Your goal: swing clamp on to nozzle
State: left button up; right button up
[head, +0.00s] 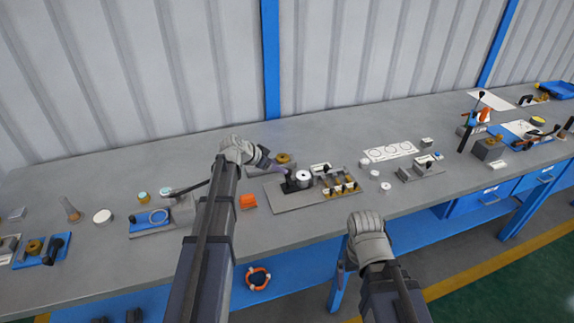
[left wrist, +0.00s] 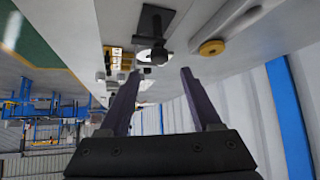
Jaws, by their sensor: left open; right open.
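A grey base plate (head: 285,206) on the bench carries a silver round part (head: 304,177), which looks like the flanged shell. A black block with an upright (head: 289,184) stands at its left side; it may be the clamp. The nozzle is too small to tell apart. In the left wrist view a black plate with a dark upright (left wrist: 156,24) shows beyond the fingers. My left gripper (head: 276,166) is open and empty, above and just left of the silver part; its fingers (left wrist: 160,84) stand apart. My right gripper (head: 343,268) is low at the bench's front edge, its jaws mostly hidden.
A block with a gold ring (head: 284,159) stands behind. Several yellow-black pieces (head: 340,186) sit on the plate's right. Small white cylinders and a white card (head: 388,151) lie further right. Bare bench lies in front.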

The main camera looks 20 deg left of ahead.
aim_at(289, 177)
pick_arm(q)
jog(key=b+x, duration=0.5)
jog(key=x, duration=0.2)
jog(key=shift+a, duration=0.1)
jog(key=shift+w+d+f+b, duration=0.2)
jog(key=shift+w+f+b, duration=0.05)
jog(key=shift+f+b, duration=0.1)
jog(key=shift+r, duration=0.15)
jog(key=shift+c, duration=0.3)
grip_shut()
